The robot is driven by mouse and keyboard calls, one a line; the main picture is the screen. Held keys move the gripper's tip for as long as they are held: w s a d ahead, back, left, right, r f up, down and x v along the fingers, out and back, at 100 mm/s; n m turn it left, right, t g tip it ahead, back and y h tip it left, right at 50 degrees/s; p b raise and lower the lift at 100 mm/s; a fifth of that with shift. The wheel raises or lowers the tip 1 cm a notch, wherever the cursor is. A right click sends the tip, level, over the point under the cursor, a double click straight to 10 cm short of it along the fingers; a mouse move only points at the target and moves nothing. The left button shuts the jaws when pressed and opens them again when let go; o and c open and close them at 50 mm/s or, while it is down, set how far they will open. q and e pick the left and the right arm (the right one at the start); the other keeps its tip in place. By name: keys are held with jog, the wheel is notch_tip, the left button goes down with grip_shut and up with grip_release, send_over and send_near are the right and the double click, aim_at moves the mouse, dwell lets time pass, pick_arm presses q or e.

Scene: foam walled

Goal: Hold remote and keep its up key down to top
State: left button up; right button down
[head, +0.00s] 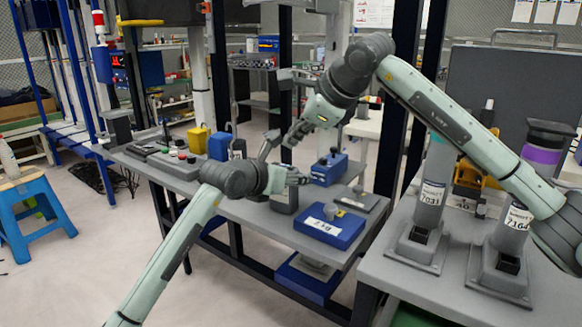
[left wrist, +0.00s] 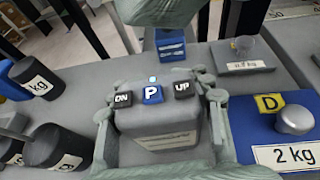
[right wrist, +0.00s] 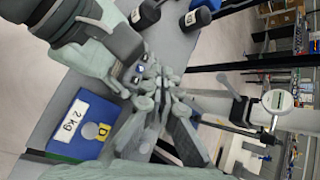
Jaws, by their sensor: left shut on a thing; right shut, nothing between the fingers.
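The remote (left wrist: 160,125) is a grey block with a black DN key (left wrist: 123,99), a blue P key (left wrist: 152,94) and a black UP key (left wrist: 184,89). In the left wrist view, my left gripper (left wrist: 162,118) is shut on its sides, and no finger covers the UP key. In the head view, the left gripper (head: 290,178) is low over the bench. My right gripper (head: 291,136) is shut and empty, above it. In the right wrist view, the right fingertips (right wrist: 158,88) are close to the remote's keys (right wrist: 139,69); the gap is hard to judge.
A blue 2 kg block (head: 330,226) with a knob sits at the bench's front. Dark kg-labelled weights (left wrist: 55,145) stand left of the remote. A grey bench with labelled stands (head: 424,220) is at the right. A blue stool (head: 35,200) stands on the floor.

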jog(key=shift+r, duration=1.15)
pick_arm(q)
jog(key=o, duration=1.5)
